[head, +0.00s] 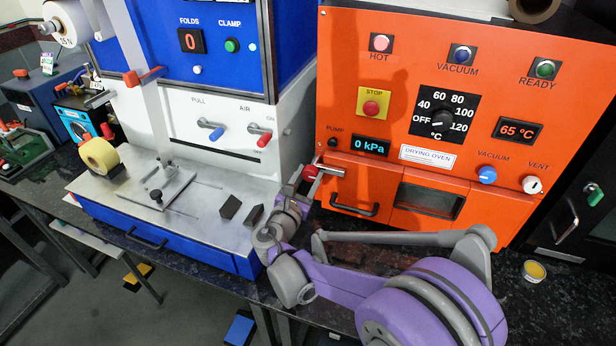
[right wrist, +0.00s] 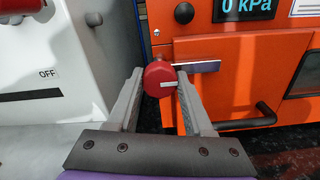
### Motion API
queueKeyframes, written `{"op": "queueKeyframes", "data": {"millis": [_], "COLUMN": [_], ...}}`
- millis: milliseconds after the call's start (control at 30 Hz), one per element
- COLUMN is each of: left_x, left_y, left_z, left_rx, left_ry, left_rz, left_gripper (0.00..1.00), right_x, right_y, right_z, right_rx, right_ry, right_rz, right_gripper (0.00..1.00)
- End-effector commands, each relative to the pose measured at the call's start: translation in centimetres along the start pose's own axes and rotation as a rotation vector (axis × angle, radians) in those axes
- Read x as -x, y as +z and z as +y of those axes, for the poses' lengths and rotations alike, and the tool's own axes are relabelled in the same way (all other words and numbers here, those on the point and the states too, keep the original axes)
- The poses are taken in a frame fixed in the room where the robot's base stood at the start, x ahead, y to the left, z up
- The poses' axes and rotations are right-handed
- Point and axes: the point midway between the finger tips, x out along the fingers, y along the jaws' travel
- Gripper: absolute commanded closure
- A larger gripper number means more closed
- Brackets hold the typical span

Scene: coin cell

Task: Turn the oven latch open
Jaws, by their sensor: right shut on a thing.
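The orange drying oven (head: 480,90) stands at the right in the head view. Its latch, a red round knob (right wrist: 160,80) with a metal bar (right wrist: 200,67), sits at the left edge of the oven door (head: 385,178). The bar lies about level and points right across the door's edge. The latch also shows in the head view (head: 311,173). My right gripper (right wrist: 161,84) is shut on the red knob, one finger on each side. The door is shut. My left gripper is not in view.
The blue and white machine (head: 235,110) stands close on the left, with its metal plate and two black blocks (head: 230,207). The door handle (head: 355,209) sticks out below right of the latch. A small yellow-filled tin (head: 534,271) is on the dark bench at right.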

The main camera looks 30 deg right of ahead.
Motion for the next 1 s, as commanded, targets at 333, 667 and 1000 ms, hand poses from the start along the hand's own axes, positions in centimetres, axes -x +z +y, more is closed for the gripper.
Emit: {"op": "queueKeyframes", "data": {"millis": [333,667,1000], "left_x": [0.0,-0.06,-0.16], "left_y": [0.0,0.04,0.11], "left_z": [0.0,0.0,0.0], "left_rx": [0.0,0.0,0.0], "left_ry": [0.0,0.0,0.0], "left_rz": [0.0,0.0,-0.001], "left_gripper": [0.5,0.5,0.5], "right_x": [0.01,0.02,0.02], "right_y": [-0.01,-0.02,-0.04], "right_z": [-0.01,-0.04,-0.1], "right_rx": [-0.003,-0.106,-0.394], "right_ry": [0.0,0.0,0.0], "right_rz": [0.0,0.0,0.0], "right_gripper": [1.0,1.0,1.0]}}
